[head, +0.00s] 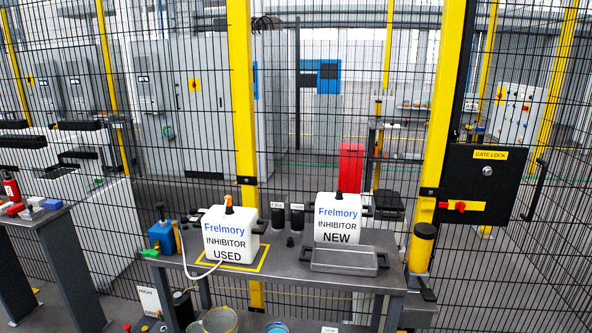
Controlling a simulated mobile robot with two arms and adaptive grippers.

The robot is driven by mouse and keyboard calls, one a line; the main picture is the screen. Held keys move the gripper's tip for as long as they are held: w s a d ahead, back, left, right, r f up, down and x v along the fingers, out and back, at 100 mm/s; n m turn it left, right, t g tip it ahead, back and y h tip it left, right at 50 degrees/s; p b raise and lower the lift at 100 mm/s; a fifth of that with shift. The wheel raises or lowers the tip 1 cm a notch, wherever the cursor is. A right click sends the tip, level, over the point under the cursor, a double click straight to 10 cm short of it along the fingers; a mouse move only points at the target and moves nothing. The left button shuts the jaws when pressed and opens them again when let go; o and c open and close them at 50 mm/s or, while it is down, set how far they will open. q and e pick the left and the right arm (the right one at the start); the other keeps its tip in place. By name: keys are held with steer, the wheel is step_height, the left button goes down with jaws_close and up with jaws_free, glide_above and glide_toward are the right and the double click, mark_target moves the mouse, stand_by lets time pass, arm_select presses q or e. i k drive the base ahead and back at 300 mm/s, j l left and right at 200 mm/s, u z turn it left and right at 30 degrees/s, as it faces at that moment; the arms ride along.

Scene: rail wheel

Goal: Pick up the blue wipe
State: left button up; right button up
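I cannot pick out a blue wipe for certain. Several small red, blue and white items lie on the side table (52,220) at the left, too small to tell apart. A round container with something blue (277,327) in it is cut off by the bottom edge. A blue pump-like unit (161,237) stands at the left end of the grey bench (300,270). Neither of my grippers shows in the head view.
On the bench stand white "Inhibitor Used" (228,236) and "Inhibitor New" (338,220) containers and an empty-looking grey tray (343,261). A clear bucket (218,321) is below. A black mesh fence with yellow posts (243,100) and a gate lock (487,185) stands behind.

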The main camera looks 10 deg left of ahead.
mark_target(52, 205)
steer(key=u, duration=1.75)
